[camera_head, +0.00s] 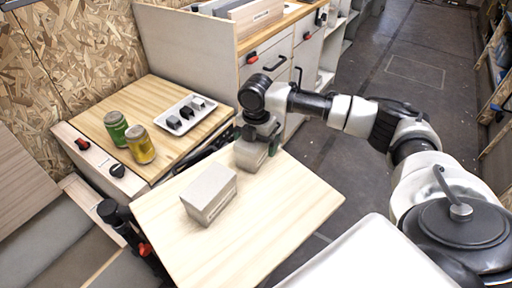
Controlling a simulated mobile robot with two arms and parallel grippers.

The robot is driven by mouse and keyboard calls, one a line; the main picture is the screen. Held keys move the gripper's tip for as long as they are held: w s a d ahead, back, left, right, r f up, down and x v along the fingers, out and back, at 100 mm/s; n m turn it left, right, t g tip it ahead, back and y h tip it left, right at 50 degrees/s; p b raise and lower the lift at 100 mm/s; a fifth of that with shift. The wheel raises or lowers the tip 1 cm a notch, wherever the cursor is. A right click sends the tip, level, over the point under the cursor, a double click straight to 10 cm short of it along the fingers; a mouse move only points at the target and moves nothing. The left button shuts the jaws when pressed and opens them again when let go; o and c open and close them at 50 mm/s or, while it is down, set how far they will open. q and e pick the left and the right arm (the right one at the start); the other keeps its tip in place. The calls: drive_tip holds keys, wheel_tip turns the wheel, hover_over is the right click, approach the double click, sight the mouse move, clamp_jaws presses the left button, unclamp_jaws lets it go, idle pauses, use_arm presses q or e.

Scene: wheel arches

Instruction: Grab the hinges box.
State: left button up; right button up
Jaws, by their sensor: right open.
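Two plain greyish boxes are on the light wooden tabletop (290,200). The larger box (209,193) sits near the middle of the tabletop. The smaller box (250,155) is at its far edge, right under my right gripper (257,138). I cannot read a label on either, so I cannot tell which is the hinges box. My right gripper points down, open, with its fingers around or just above the smaller box; contact is unclear. It hides the top of that box. My left gripper is not in view.
A wooden counter at the left holds a green can (116,128), a yellow can (140,144) and a white tray (186,114) with small dark pieces. A drawer cabinet (268,62) stands behind. A white surface (370,258) is at the front right. The tabletop's right part is clear.

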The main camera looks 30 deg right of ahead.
drive_tip(key=shift+f, duration=0.2)
drive_tip(key=c, duration=1.2)
drive_tip(key=shift+r, duration=0.1)
